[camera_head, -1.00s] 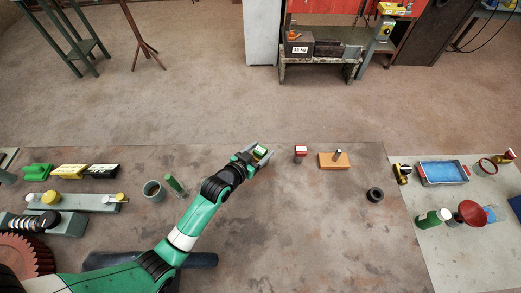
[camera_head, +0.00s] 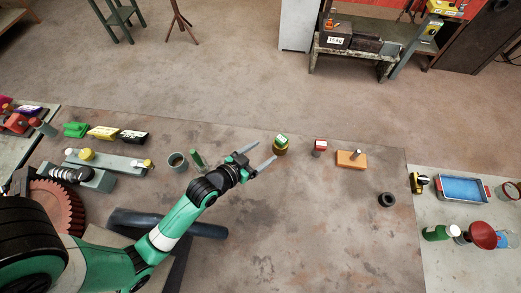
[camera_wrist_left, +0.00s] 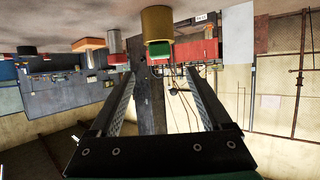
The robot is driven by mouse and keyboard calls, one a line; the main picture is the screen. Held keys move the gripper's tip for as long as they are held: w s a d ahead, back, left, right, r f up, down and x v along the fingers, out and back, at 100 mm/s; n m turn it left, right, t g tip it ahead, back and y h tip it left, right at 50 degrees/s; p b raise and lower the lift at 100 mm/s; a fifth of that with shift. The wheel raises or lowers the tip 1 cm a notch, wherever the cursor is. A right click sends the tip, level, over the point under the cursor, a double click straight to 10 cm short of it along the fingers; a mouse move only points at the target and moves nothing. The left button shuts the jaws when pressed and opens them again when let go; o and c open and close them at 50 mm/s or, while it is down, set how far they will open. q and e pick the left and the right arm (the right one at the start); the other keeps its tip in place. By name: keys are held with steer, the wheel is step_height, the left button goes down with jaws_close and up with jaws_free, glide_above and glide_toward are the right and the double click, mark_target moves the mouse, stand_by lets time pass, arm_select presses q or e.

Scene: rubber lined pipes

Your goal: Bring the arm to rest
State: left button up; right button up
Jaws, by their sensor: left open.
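My left gripper (camera_head: 266,152) is open and empty above the brown worktable (camera_head: 310,225), with its fingers pointing to the back right. Just beyond its fingertips stands a brass-coloured cylinder (camera_head: 280,150) with a green and white top. A small gap shows between the fingers and the cylinder. The left wrist view is upside down; there the brass cylinder (camera_wrist_left: 157,24) shows past the two spread fingers, with nothing between them. My right gripper is not in view.
A red-topped post (camera_head: 320,146) and an orange block with a peg (camera_head: 351,159) stand right of the cylinder. A green cylinder (camera_head: 198,159) and a grey cup (camera_head: 178,161) stand left of my wrist. A black ring (camera_head: 387,200) lies at right. The front middle is clear.

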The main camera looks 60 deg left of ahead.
arm_select(q)
steer(key=shift+s, duration=0.2)
steer(key=w+d+r+m+t+h, duration=0.1)
steer(key=w+d+r+t, duration=0.2)
steer(key=r, duration=0.9)
steer(key=w+d+r+m+t, duration=0.15)
steer(key=w+r, duration=0.35)
steer(key=r, duration=0.6)
steer(key=w+d+r+t+h, duration=0.1)
steer(key=w+d+r+t, duration=0.25)
steer(key=r, duration=0.85)
steer(key=s+d+r+t+h, duration=0.1)
steer(key=s+d+r+t, duration=0.15)
steer(key=s+r, duration=0.7)
steer(key=s+d+r+t+h, duration=0.15)
steer(key=r+t, duration=0.25)
steer(key=r, duration=1.2)
step_height(320, 180, up, 24)
steer(key=a+p, duration=0.1)
steer(key=p, duration=2.4)
